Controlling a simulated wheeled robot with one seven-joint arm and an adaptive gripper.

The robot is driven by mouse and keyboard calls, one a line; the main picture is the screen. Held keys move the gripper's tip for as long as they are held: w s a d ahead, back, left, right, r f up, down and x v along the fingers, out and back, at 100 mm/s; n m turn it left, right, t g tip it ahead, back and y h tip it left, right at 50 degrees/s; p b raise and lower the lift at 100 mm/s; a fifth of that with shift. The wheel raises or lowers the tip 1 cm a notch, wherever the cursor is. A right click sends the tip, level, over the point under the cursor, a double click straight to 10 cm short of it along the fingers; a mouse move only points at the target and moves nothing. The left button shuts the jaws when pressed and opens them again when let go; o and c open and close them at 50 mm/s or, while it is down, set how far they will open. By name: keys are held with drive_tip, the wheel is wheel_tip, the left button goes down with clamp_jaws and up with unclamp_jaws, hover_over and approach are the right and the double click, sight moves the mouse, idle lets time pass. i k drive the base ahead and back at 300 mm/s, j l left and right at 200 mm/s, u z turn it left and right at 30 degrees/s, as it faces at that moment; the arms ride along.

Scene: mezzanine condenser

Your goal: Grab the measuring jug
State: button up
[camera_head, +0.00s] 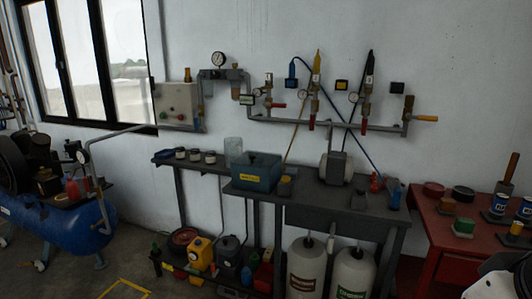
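A clear, pale container (234,148) that looks like the measuring jug stands upright on the dark bench, near its left end against the wall. It is just behind and left of a teal bin (262,177), which hides part of its lower right side. I cannot make out a handle or markings at this size. A pale and dark part at the bottom right corner looks like my arm. My gripper's fingers do not show, and nothing touches the container.
Several small jars (195,156) stand left of the container. A grey motor-like unit (336,165) sits on the bench's right part. Pipes and gauges (330,121) run along the wall above. A red table (450,236) stands right, a blue compressor (70,225) left. Front floor is partly clear.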

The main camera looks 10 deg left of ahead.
sight(234, 145)
drive_tip(key=i+j, duration=1.4)
drive_tip(key=i+j+z, duration=0.1)
drive_tip(key=i+j, duration=1.3)
drive_tip(key=j, duration=0.05)
